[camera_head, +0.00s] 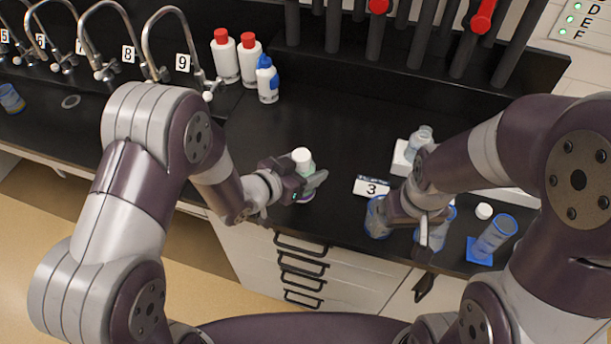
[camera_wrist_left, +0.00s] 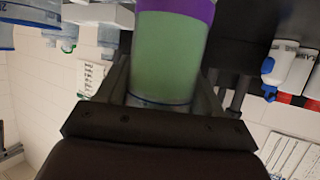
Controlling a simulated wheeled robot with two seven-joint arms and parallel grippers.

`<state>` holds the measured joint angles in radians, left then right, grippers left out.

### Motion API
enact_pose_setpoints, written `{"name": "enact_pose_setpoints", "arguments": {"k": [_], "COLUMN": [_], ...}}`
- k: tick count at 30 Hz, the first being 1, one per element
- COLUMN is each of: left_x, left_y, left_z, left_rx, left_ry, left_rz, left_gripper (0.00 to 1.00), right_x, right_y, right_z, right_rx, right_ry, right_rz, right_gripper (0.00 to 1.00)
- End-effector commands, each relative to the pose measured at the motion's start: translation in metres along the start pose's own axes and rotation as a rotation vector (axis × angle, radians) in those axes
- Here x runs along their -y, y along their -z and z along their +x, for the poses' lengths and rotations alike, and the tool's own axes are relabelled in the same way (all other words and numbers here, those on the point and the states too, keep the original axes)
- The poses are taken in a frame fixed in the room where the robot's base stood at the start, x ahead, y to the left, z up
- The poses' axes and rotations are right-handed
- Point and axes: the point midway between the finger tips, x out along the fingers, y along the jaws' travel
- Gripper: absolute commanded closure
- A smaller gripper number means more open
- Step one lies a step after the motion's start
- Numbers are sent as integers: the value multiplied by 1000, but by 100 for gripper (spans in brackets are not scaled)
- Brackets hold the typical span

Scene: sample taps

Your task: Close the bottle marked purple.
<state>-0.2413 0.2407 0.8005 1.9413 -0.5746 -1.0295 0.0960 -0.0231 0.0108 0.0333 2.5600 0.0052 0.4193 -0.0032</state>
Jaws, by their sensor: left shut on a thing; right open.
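The purple-marked bottle (camera_head: 306,168) has a purple band at its base and pale green content. It stands roughly upright in the head view, with a white cap (camera_head: 302,155) at its top; whether that is fully seated I cannot tell. My left gripper (camera_head: 306,182) is shut around its body. In the left wrist view the bottle (camera_wrist_left: 170,55) appears inverted between the fingers, its purple band (camera_wrist_left: 180,8) at the top edge. My right gripper (camera_head: 424,252) is open near the counter's front edge, by blue-tinted containers. Another white cap (camera_head: 484,211) lies loose on the counter right of it.
A blue-based cylinder (camera_head: 496,234) stands at the right. Blue-tinted containers (camera_head: 377,218) stand by the "3" sign (camera_head: 371,187). Red-capped white bottles (camera_head: 225,58) and a blue-capped one (camera_head: 267,82) stand at the back, beside several taps (camera_head: 180,45). The middle counter is clear.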

Motion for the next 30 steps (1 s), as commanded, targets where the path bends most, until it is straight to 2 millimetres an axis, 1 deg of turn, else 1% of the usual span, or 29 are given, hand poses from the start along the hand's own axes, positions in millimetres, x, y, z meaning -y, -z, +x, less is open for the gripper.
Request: {"name": "enact_pose_setpoints", "arguments": {"k": [7, 8, 12, 16, 24, 27, 28, 29, 30], "left_x": [0, 0, 0, 0, 0, 0, 0, 0, 0], "left_y": [-1, -3, -24, -35, -37, -40, -40, -39, -39], "left_z": [1, 2, 10, 16, 16, 18, 18, 18, 17], "left_rx": [-1, 0, 3, 0, -1, -1, 0, 0, 0], "left_ry": [0, -1, -2, 0, 0, 0, 0, 0, 0], "left_rz": [1, 0, -1, 0, 1, 1, 1, 1, 1], "left_gripper": [100, 100, 100, 100, 100, 100, 30, 21, 8], "right_x": [0, 0, 0, 0, 0, 0, 0, 0, 0], "right_y": [0, 0, 0, 0, 0, 0, 0, 0, 0], "right_z": [0, 0, -3, -4, -3, 0, 0, -1, -1], "right_rx": [0, 0, 0, 0, 0, 0, 0, 0, 0], "right_ry": [0, 0, 0, 0, 0, 0, 0, 0, 0], "right_rz": [0, 0, 0, 0, 0, 0, 0, 0, 0], "right_gripper": [7, 7, 7, 7, 7, 7, 7, 7, 7]}}
